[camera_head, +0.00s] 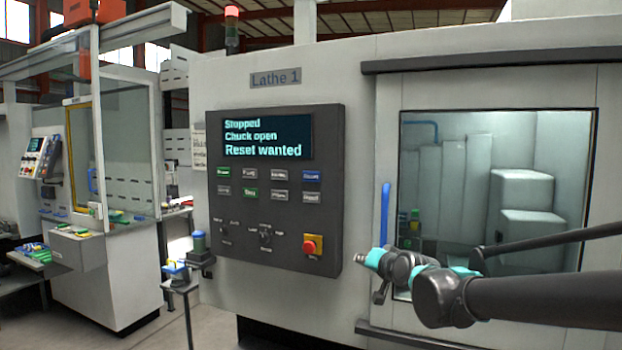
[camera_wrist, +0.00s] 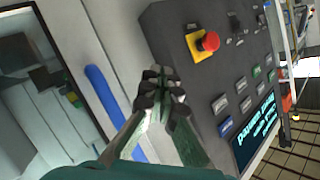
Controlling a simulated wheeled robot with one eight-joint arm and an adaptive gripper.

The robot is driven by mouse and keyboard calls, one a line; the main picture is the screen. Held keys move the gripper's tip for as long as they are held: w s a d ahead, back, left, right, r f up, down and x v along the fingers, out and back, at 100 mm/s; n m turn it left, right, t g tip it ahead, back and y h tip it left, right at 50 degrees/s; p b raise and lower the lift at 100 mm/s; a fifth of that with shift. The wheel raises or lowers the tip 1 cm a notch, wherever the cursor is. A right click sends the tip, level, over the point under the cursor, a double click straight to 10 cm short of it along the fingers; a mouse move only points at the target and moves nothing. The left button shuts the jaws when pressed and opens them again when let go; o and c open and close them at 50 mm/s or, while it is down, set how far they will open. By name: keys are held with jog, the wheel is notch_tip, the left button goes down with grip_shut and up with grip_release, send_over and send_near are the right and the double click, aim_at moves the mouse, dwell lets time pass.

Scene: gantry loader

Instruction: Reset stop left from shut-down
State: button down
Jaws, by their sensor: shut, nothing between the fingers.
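The control panel (camera_head: 278,180) of Lathe 1 shows "Stopped", "Chuck open" and "Reset wanted" on its screen (camera_head: 267,137). The red stop button (camera_head: 312,244) sits on a yellow base at the panel's lower right; it also shows in the wrist view (camera_wrist: 208,42). Several labelled push buttons fill two rows below the screen; most labels are too small to read surely. My gripper (camera_wrist: 160,86) is shut and empty, beside the panel's edge and apart from the stop button in the wrist view.
A blue vertical door handle (camera_head: 385,213) stands between panel and lathe window (camera_head: 495,180), close to my arm; it passes behind my fingers in the wrist view (camera_wrist: 103,95). A small stand with blue parts (camera_head: 177,273) is at left. A stack light (camera_head: 232,27) glows red above.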

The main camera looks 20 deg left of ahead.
jog(key=s+a+r+m+t+y, duration=0.2)
jog(key=a+r+m+t+y, duration=0.1)
jog(key=a+r, duration=1.6)
notch_tip(320, 180, up, 2)
jog(key=shift+r+t+y, duration=0.15)
jog(key=shift+t+y, duration=0.15)
jog(key=shift+y, duration=0.6)
jog(key=shift+w, duration=0.15)
send_near(304, 174)
jog(key=shift+x, duration=2.35)
jog(key=shift+a+r, duration=0.1)
jog(key=shift+a, duration=0.05)
jog(key=shift+w, duration=0.25)
